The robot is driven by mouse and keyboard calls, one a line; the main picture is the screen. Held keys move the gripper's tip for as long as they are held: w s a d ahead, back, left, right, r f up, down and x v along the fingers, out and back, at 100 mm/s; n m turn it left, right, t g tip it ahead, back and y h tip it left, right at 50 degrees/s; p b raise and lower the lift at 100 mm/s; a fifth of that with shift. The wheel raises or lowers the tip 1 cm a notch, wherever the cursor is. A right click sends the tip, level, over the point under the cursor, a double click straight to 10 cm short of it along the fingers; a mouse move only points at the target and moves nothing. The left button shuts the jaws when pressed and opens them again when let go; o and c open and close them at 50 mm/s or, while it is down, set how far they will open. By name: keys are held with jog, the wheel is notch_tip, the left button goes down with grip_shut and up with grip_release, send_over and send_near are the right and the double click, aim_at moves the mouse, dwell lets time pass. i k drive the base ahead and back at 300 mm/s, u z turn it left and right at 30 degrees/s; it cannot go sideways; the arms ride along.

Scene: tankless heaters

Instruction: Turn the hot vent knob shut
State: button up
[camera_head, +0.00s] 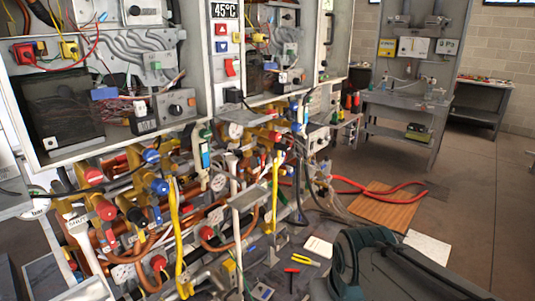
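Two open heater cabinets stand side by side, with dense pipes and valves below them. Several red knobs sit on this pipework, among them one at the upper left (93,175), one below it (105,209), one at the bottom (158,263) and one further right (206,232). I cannot tell which is the hot vent knob, or whether it is open or shut, as the labels are too small to read. A dark curved part at the bottom right may be my arm. My gripper cannot be made out.
Blue knobs (150,155) and yellow levers (178,230) crowd the red knobs. Loose tools (306,260) lie on the floor near the pipes. A red hose (385,193) crosses a brown board (385,208). A grey workbench (400,105) stands behind; floor at right is clear.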

aim_at(72, 265)
jog(key=u, duration=1.05)
jog(key=k, duration=0.15)
jog(key=u, duration=1.45)
jog(key=i, duration=0.45)
jog(key=u, duration=0.05)
